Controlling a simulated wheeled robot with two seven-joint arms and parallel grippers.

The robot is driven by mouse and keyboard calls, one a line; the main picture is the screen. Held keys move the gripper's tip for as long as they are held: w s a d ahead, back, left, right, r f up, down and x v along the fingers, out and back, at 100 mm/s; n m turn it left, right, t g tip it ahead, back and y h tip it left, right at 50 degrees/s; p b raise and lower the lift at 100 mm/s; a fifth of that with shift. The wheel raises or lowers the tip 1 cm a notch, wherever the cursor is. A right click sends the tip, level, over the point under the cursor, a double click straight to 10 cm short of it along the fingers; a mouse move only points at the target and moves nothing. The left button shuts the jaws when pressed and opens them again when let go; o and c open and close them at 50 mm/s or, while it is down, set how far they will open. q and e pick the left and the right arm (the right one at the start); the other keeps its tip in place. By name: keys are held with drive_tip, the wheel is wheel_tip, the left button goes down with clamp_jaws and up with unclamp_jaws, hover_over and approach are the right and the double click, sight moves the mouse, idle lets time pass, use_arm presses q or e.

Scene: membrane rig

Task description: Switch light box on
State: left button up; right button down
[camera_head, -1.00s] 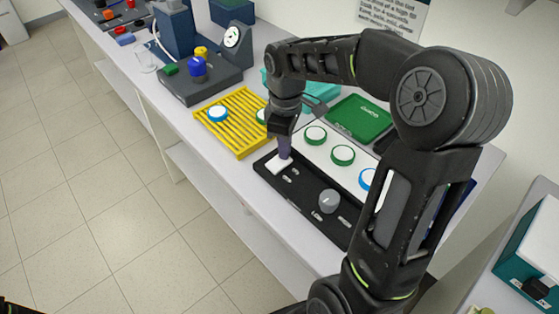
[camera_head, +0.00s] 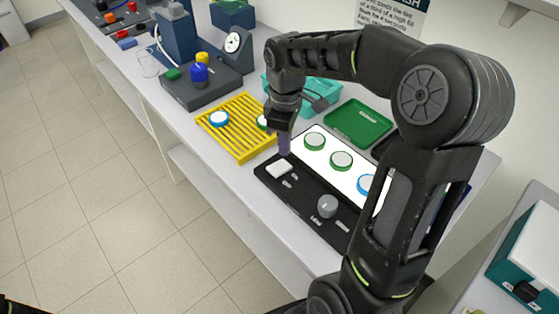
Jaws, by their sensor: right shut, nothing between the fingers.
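The light box (camera_head: 296,204) lies on the bench, a black-framed panel with a bright white lit surface (camera_head: 325,164). On its dark front strip are a white rocker switch (camera_head: 279,168) at the left and a grey knob (camera_head: 327,206) further right. Green-rimmed discs (camera_head: 341,160) and a blue-rimmed disc (camera_head: 365,183) lie on the lit surface. My right gripper (camera_head: 284,153) is shut and empty. Its tips point down just behind the white switch, and I cannot tell whether they touch the box.
A yellow slatted rack (camera_head: 238,137) with discs stands left of the light box. Behind are a teal container (camera_head: 322,93) and a green tray (camera_head: 359,123). A rig with a gauge (camera_head: 203,90) stands further left. My right arm covers the box's right end.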

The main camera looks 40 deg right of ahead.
wheel_tip(320, 180, up, 3)
drive_tip(key=shift+f+p, duration=0.1)
drive_tip(key=shift+p, duration=0.75)
